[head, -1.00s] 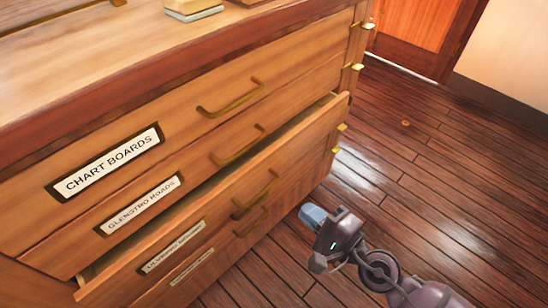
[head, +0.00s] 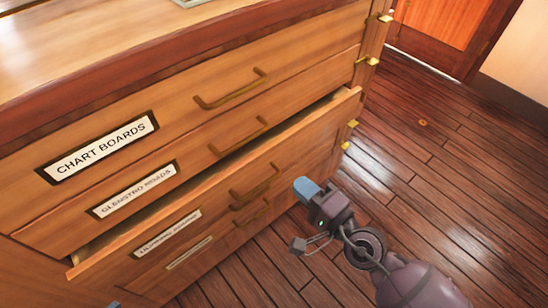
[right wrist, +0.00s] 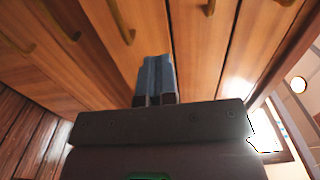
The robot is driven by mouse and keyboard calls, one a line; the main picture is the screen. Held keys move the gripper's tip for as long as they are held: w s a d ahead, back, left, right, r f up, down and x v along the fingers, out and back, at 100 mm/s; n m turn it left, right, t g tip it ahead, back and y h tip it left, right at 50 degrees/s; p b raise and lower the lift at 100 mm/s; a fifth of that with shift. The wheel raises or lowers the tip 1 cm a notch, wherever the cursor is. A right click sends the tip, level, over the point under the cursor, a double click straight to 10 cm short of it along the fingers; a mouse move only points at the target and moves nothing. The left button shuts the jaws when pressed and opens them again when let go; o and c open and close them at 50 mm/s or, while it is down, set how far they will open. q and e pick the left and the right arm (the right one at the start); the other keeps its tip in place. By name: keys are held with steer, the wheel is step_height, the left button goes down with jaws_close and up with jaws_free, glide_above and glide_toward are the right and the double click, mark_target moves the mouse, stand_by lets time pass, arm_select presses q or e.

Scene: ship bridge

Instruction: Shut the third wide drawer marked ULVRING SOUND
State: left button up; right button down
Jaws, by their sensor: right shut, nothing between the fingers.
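The third wide drawer (head: 300,148) stands out from the chest, with a dark gap along its top edge in the head view. Its label (head: 167,232) is small and blurred but fits ULVRING SOUND. Its brass handle (head: 255,181) is on its front. My right gripper (head: 306,189) is shut and empty, to the right of that handle and in front of the chest. In the right wrist view its blue fingertips (right wrist: 155,78) point at wooden drawer fronts; contact cannot be told. A blue tip of my left gripper (head: 113,304) shows at the bottom edge, its jaws cut off.
The CHART BOARDS drawer (head: 190,130) and the GLENSTRO ROADS drawer (head: 215,148) above look shut. Another labelled drawer (head: 190,253) is below. Brass fittings (head: 372,61) stick out at the chest's right corner. The plank floor (head: 440,190) to the right is clear.

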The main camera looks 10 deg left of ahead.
mark_target(267, 154)
steer(key=x, duration=0.9)
arm_select(q)
steer(key=shift+d+f, duration=0.1)
arm_select(e)
steer(key=shift+w+a, duration=0.15)
steer(key=shift+a, duration=0.05)
